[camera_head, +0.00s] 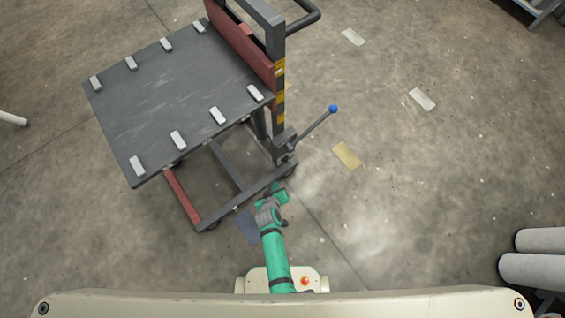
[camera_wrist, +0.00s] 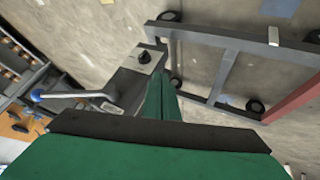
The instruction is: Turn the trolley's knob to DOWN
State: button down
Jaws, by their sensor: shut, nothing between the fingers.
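The trolley (camera_head: 165,100) has a dark grey platform and a post with yellow and black stripes. In the wrist view its black knob (camera_wrist: 144,57) sits on a light grey plate. I cannot read any markings or tell the knob's setting. A lever with a blue ball (camera_head: 333,109) sticks out from the post; the ball also shows in the wrist view (camera_wrist: 36,95). My green gripper (camera_wrist: 163,82) is shut and empty, just to the right of and below the knob in that view, apparently apart from it. In the head view my arm's end (camera_head: 279,190) is near the trolley's lower frame.
The lever (camera_wrist: 75,94) reaches left from the knob's housing. The trolley's base frame and wheels (camera_wrist: 255,106) lie to the right in the wrist view.

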aim_at(284, 160)
jog(key=shift+n+g+h, duration=0.4)
jog(key=shift+g+h, duration=0.2)
jog(key=shift+w+d+f, duration=0.55)
jog(key=shift+w+f, duration=1.2)
jog(key=shift+w, duration=0.8)
jog(key=shift+w+d+f, duration=0.6)
jog(key=shift+w+f, duration=1.2)
jog(key=shift+w, duration=0.7)
jog(key=shift+w+d+f, duration=0.55)
jog(key=shift+w+f, duration=1.2)
jog(key=shift+w, duration=0.8)
jog(key=shift+a, duration=0.15)
jog(key=shift+w, duration=0.1)
